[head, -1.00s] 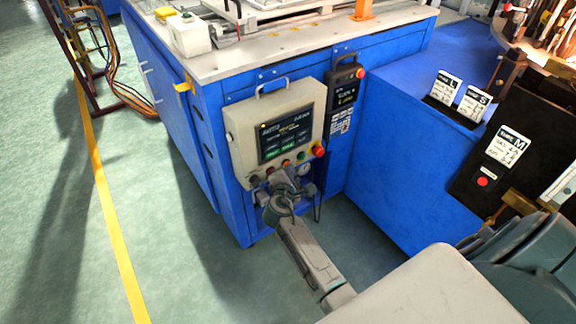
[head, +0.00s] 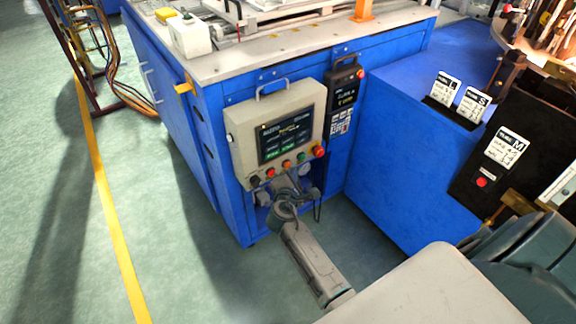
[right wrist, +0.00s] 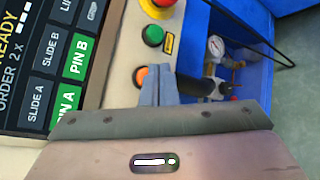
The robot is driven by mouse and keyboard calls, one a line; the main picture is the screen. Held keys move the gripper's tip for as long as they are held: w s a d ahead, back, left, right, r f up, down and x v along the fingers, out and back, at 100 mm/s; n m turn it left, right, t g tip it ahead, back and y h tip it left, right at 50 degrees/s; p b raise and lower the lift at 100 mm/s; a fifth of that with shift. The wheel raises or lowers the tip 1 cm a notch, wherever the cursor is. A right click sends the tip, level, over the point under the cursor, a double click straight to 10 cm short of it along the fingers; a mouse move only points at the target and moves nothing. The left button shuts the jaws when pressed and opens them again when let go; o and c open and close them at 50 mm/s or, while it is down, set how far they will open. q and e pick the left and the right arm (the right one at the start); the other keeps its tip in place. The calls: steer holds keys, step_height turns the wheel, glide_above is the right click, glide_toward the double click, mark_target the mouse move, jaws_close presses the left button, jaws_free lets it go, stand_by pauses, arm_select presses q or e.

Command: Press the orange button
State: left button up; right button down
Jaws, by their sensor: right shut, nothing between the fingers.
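The orange button (head: 286,164) is in the button row below the screen on the beige control panel (head: 237,132). In the right wrist view the orange button (right wrist: 139,77) shows just left of my fingertips, partly hidden by them. My right gripper (head: 282,182) is in front of the panel's lower edge, just below the button row. Its fingers (right wrist: 154,72) are shut and empty, with tips very near the orange button. I cannot tell whether they touch it. My left gripper is out of view.
A green button (right wrist: 153,35) and a red knob (head: 319,151) lie right of the orange one in the head view; red (head: 270,173) and black (head: 254,181) ones lie left. Floor left is clear.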

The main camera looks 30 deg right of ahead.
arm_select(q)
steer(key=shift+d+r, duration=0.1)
arm_select(e)
steer(key=shift+s, duration=0.1)
arm_select(q)
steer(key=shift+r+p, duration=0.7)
steer(key=shift+p, duration=0.1)
arm_select(e)
steer(key=shift+s+d, duration=0.2)
steer(key=shift+s, duration=2.2)
